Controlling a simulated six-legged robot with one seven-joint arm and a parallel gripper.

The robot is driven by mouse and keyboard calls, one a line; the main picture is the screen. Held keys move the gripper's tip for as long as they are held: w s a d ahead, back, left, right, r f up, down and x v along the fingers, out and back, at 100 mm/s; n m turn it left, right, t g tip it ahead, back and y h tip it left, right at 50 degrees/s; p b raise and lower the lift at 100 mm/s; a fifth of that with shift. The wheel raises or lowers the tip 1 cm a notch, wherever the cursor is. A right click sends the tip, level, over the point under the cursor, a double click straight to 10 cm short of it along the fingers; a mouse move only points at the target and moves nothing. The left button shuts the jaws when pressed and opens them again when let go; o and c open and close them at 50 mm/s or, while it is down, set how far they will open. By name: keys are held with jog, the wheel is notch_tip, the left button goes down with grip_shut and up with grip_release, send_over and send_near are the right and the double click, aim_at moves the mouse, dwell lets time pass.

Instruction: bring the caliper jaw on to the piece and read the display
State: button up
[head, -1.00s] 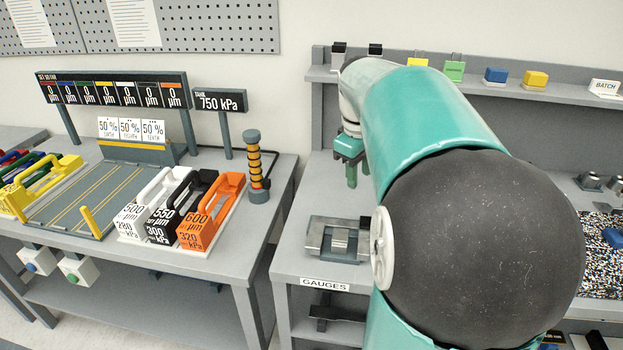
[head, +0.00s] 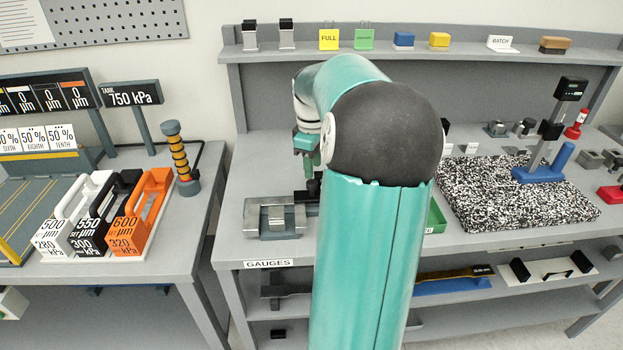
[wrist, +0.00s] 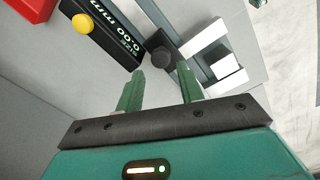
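The caliper stands on the bench behind the GAUGES label, its grey metal body (head: 268,218) left of my arm. In the wrist view its pale jaw blocks (wrist: 208,55) show at the upper right. A dark round knob (wrist: 160,56) lies just beyond and between my fingertips. My gripper (wrist: 160,72) is open, its two green fingers apart with nothing between them. In the head view my gripper (head: 308,168) points down over the caliper's right end, partly hidden by my arm. A black display (wrist: 112,32) appears to read 0.00 mm, its text tilted. Contact with the knob cannot be told.
A yellow button (wrist: 82,23) is on the display, near a red object (wrist: 32,8). A green tray (head: 436,218) and speckled plate (head: 480,205) lie to the right. Orange, black and white handled blocks (head: 130,228) stand on the left table, across a gap.

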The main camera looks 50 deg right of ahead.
aim_at(312, 182)
notch_tip(312, 182, down, 5)
jog(key=shift+w+d+f, duration=0.1)
jog(key=shift+f, duration=0.1)
jog(key=c, duration=0.6)
jog(key=shift+w+a, duration=1.75)
jog(key=shift+w, duration=0.25)
jog(key=o, duration=0.6)
jog(key=shift+w, duration=0.1)
